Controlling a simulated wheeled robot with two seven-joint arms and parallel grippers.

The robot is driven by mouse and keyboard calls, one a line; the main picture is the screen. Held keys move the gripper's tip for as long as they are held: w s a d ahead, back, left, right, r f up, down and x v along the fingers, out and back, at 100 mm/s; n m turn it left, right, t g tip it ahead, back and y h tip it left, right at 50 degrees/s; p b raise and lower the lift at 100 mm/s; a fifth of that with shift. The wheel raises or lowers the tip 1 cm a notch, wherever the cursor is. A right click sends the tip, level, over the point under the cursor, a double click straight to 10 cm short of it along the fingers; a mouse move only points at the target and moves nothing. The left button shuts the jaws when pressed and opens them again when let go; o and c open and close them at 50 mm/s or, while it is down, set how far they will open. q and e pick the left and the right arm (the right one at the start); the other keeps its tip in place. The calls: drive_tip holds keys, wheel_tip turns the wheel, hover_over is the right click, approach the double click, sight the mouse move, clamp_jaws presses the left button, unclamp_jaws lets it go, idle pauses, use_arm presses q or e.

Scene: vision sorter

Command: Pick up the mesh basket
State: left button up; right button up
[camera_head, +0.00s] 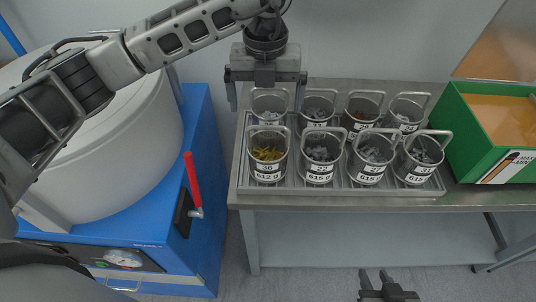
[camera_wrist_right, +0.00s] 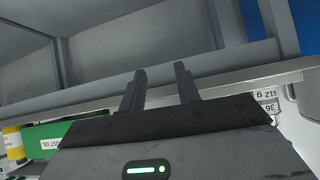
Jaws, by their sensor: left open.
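Several metal baskets with looped handles stand in two rows in a shallow metal tray (camera_head: 340,192) on the table. The back-left basket (camera_head: 269,117) is below my left gripper (camera_head: 266,104). That gripper is open and points down, one finger on each side of this basket's upper part. I cannot tell whether the fingers touch it. The front-left basket (camera_head: 267,170) holds yellow parts and has a label reading 36. The other baskets hold grey or brown parts. My right gripper (camera_head: 374,274) is low in front of the table, empty, with its fingers apart; they also show in the right wrist view (camera_wrist_right: 160,75).
A blue machine (camera_head: 205,150) with a large pale drum (camera_head: 120,150) and a red-handled lever (camera_head: 192,182) stands left of the table. A green bin (camera_head: 460,140) is right of the tray. The table's front edge (camera_head: 340,206) lies close to the tray.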

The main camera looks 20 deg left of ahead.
sight(268, 136)
use_arm(q)
wheel_tip(268, 136, down, 5)
drive_tip(key=shift+b, duration=0.7)
drive_tip(key=shift+d+f+b, duration=0.15)
drive_tip(key=shift+f+b, duration=0.2)
drive_tip(key=shift+f, duration=0.3)
wheel_tip(268, 136, down, 4)
drive_tip(key=b, duration=0.2)
drive_tip(key=shift+d+f+b, duration=0.1)
drive_tip(key=shift+f+b, duration=0.05)
drive_tip(key=shift+b, duration=0.15)
drive_tip(key=c, duration=1.6)
drive_tip(key=shift+c, duration=0.5)
use_arm(e)
drive_tip(key=shift+w+a+f, duration=0.1)
drive_tip(key=shift+a+f, duration=0.1)
drive_tip(key=shift+f, duration=0.35)
drive_tip(key=shift+w+a+f, duration=0.1)
drive_tip(key=shift+a+f, duration=0.1)
drive_tip(key=shift+f, duration=0.3)
